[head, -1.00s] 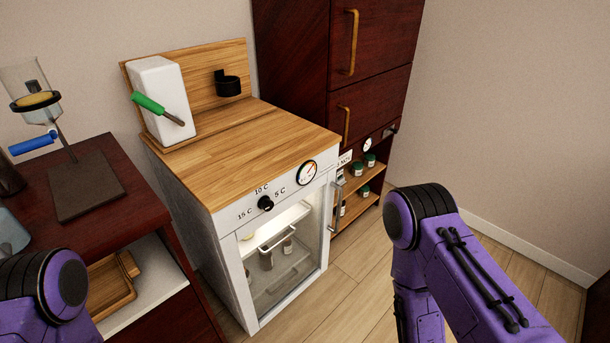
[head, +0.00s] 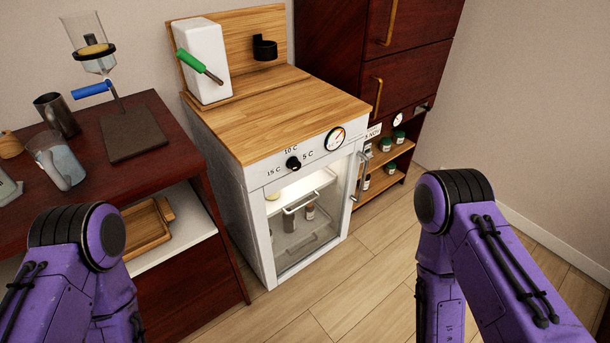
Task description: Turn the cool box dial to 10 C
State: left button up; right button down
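The cool box (head: 230,205) is a white cabinet with a wooden top and a glass door. Its black dial (head: 293,163) is on the front panel, with the marks 15 C, 10 C and 5 C around it. The dial's exact setting is too small to tell. A round gauge (head: 335,139) with a coloured scale sits to the right of the dial. Several small bottles stand inside behind the glass. Both my purple arms show at the lower left and lower right, apart from the cool box. Neither gripper is in the picture.
A dark red table (head: 98,172) with a dropper stand (head: 130,137), a mug (head: 56,115) and a glass beaker (head: 57,163) stands at left. A vertical door handle (head: 361,176) juts from the cool box's front right. Wooden floor (head: 345,283) in front is clear.

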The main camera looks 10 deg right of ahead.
aim_at(292, 163)
jog(key=k, duration=1.1)
jog(key=z, duration=0.85)
jog(key=i, duration=0.65)
jog(key=z, duration=0.9)
jog(key=i, duration=0.85)
jog(key=u, duration=0.9)
jog(key=i, duration=0.7)
jog(key=u, duration=0.8)
